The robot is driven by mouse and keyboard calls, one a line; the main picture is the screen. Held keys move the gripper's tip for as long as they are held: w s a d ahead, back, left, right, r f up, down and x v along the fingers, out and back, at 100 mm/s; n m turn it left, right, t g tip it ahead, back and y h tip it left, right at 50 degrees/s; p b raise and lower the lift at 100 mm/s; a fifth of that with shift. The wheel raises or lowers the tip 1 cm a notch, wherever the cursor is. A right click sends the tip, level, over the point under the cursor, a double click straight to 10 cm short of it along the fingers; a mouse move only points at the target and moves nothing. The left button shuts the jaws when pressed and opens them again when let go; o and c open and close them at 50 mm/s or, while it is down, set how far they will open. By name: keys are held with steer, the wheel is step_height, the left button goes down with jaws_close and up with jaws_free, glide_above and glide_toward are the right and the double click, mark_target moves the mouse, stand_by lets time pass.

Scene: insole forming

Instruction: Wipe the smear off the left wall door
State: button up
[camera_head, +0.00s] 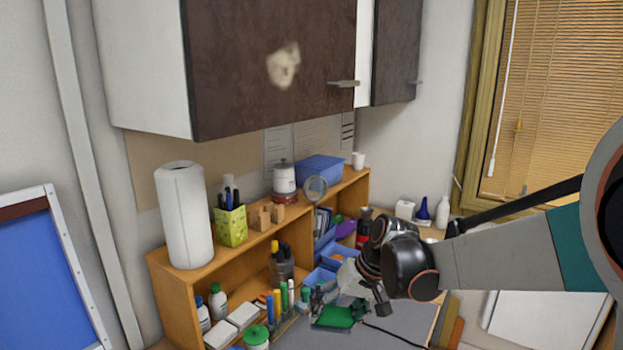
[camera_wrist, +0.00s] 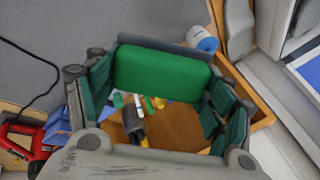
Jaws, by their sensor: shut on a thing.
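The left wall door (camera_head: 225,95) is a dark brown cabinet door at the upper middle of the head view, and it looks shut. A pale beige smear (camera_head: 284,66) sits on it, left of its handle. My gripper (camera_head: 342,302) is low in front of the shelf, well below the door. It is shut on a green block that looks like a sponge (camera_head: 338,317). In the wrist view the green sponge (camera_wrist: 160,72) lies between the dark green finger pads of my gripper (camera_wrist: 160,95). The smear is out of the wrist view.
A wooden shelf (camera_head: 230,263) stands under the cabinet. It bears a paper towel roll (camera_head: 184,215), a pen holder (camera_head: 231,224), a white canister (camera_head: 284,180) and a blue bin (camera_head: 320,169). Bottles stand below. The space before the door is clear.

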steer(key=w+a+r+t+y+p, duration=0.15)
steer(key=r+p, duration=0.25)
steer(key=r, duration=0.5)
steer(key=w+a+r+t+y+p, duration=0.1)
steer(key=a+r+y+p, duration=0.2)
steer(key=r, duration=0.7)
steer(key=w+a+r+t+y+p, duration=0.1)
steer(key=r+t+y+p, duration=0.1)
steer(key=r+p, duration=0.5)
steer(key=m+t+y+p, duration=0.3)
steer(key=t+p, duration=0.1)
steer(key=p, duration=0.3)
glide_toward(280, 63)
steer(key=s+a+f, duration=0.1)
steer(key=s+f, duration=0.1)
steer(key=s, duration=0.2)
steer(key=shift+x, duration=3.2)
steer(key=shift+b+x, duration=0.3)
steer(key=shift+x, duration=0.6)
steer(key=shift+w+d+r, duration=0.1)
steer(key=shift+r, duration=0.1)
